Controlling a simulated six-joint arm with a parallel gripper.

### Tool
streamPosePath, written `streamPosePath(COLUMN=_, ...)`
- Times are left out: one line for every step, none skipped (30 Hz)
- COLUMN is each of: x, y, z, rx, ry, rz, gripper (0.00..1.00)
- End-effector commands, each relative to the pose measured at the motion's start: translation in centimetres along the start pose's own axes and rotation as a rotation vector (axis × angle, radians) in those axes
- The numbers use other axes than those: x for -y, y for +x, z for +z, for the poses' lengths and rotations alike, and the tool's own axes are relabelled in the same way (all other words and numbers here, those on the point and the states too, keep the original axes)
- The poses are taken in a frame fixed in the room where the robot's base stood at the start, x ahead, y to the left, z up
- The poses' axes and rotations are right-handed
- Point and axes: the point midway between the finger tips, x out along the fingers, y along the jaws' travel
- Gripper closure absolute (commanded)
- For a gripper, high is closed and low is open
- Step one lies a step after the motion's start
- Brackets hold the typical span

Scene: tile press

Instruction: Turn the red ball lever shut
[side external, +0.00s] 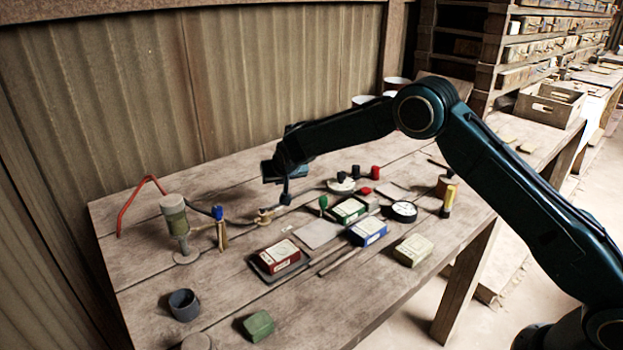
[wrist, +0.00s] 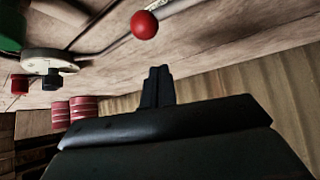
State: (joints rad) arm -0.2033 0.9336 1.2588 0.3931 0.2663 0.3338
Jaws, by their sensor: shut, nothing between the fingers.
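The red ball (wrist: 144,25) shows in the wrist view at the top middle, on the end of a grey rod (wrist: 178,6) that runs to the upper right. My gripper (wrist: 158,72) is shut and empty. Its fingertips point toward the ball, with a visible gap in the picture; the depth between them is hard to tell. In the side view my gripper (side external: 286,198) hangs low over the back middle of the table, close to a brass fitting (side external: 265,215) on a pipe. I cannot make out the red ball in the side view.
A white round base with red and black knobs (side external: 342,186) stands right of my gripper. Small boxes (side external: 368,231) and a dark tray (side external: 262,273) lie in front. A green-grey post (side external: 174,215) and red bent pipe (side external: 125,207) stand left. A corrugated wall (side external: 200,90) is behind.

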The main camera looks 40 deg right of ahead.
Motion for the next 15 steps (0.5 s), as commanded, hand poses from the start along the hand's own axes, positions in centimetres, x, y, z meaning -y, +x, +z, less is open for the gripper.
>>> streamPosePath(x=0.0, y=0.5, z=0.1, rx=0.001, ry=0.0, rz=0.001, gripper=1.0)
streamPosePath(x=0.0, y=0.8, z=0.1, rx=0.001, ry=0.0, rz=0.001, gripper=1.0)
streamPosePath(x=0.0, y=1.0, z=0.0, rx=0.0, ry=0.001, rz=0.0, gripper=1.0)
streamPosePath(x=0.0, y=1.3, z=0.0, rx=0.0, ry=0.001, rz=0.0, gripper=1.0)
streamPosePath(x=-0.1, y=1.5, z=0.1, rx=0.001, ry=0.001, rz=0.001, gripper=1.0)
streamPosePath(x=0.0, y=1.4, z=0.2, rx=0.001, ry=0.0, rz=0.0, gripper=1.0)
streamPosePath(x=0.0, y=1.2, z=0.4, rx=0.001, ry=-0.001, rz=0.0, gripper=1.0)
streamPosePath(x=0.0, y=1.1, z=0.5, rx=0.001, ry=-0.001, rz=0.0, gripper=1.0)
streamPosePath(x=0.0, y=1.0, z=0.7, rx=0.001, ry=-0.001, rz=-0.001, gripper=1.0)
streamPosePath(x=0.0, y=0.9, z=0.8, rx=0.0, ry=-0.001, rz=-0.001, gripper=1.0)
streamPosePath(x=0.0, y=0.8, z=1.0, rx=0.0, ry=0.0, rz=-0.001, gripper=1.0)
streamPosePath(x=0.0, y=0.7, z=1.2, rx=0.001, ry=0.0, rz=0.0, gripper=1.0)
streamPosePath(x=0.0, y=0.6, z=1.4, rx=0.002, ry=0.0, rz=0.0, gripper=1.0)
streamPosePath(x=0.0, y=0.4, z=1.6, rx=0.002, ry=0.0, rz=0.0, gripper=1.0)
streamPosePath(x=0.0, y=0.3, z=1.8, rx=0.001, ry=0.0, rz=0.0, gripper=1.0)
